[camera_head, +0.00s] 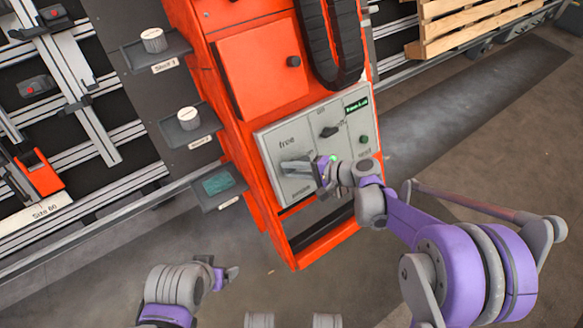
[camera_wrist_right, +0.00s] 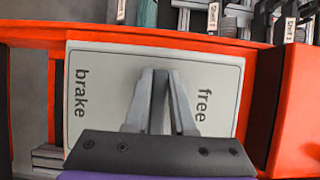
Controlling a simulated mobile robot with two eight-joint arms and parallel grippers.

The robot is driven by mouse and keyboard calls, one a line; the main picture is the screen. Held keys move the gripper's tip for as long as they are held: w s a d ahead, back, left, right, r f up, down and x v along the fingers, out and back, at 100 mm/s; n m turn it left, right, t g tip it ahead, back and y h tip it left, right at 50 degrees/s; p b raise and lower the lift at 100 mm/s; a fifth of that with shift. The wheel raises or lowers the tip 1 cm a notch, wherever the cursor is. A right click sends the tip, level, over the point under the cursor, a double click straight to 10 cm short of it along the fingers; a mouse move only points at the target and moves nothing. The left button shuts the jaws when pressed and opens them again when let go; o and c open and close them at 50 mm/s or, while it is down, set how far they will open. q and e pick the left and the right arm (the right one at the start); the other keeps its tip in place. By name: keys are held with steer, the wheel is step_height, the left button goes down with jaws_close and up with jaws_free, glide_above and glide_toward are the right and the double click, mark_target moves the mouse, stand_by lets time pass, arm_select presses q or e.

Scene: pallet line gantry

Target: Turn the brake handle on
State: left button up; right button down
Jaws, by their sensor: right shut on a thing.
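The brake handle (camera_head: 296,167) is a grey lever on the light grey control panel (camera_head: 268,147) of the orange machine. It lies between the printed word "free" above and the lower label, which reads "brake" in the right wrist view. My right gripper (camera_head: 322,172) is at the panel, shut on the handle from the right. In the wrist view the right fingers (camera_wrist_right: 159,80) converge over the panel (camera_wrist_right: 110,65), between "brake" on the left and "free" on the right, and hide most of the handle. My left gripper (camera_head: 230,273) is away from the panel, low in the view, its fingers too small to judge.
A dark rotary knob (camera_head: 329,131), a small green display (camera_head: 357,104) and a green button (camera_head: 362,140) are on the same panel. Small trays (camera_head: 190,125) stick out left of the orange machine (camera_head: 220,85). A wooden pallet (camera_head: 470,22) is at upper right. Floor is clear below.

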stand_by(0.3)
steer(key=c, duration=0.8)
jaws_free()
steer(key=shift+o, duration=0.2)
steer(key=p+v, duration=0.1)
steer(key=v, duration=0.9)
steer(key=shift+s+d+p, duration=0.15)
steer(key=shift+d+p, duration=0.15)
steer(key=shift+d, duration=0.05)
steer(key=shift+r, duration=0.15)
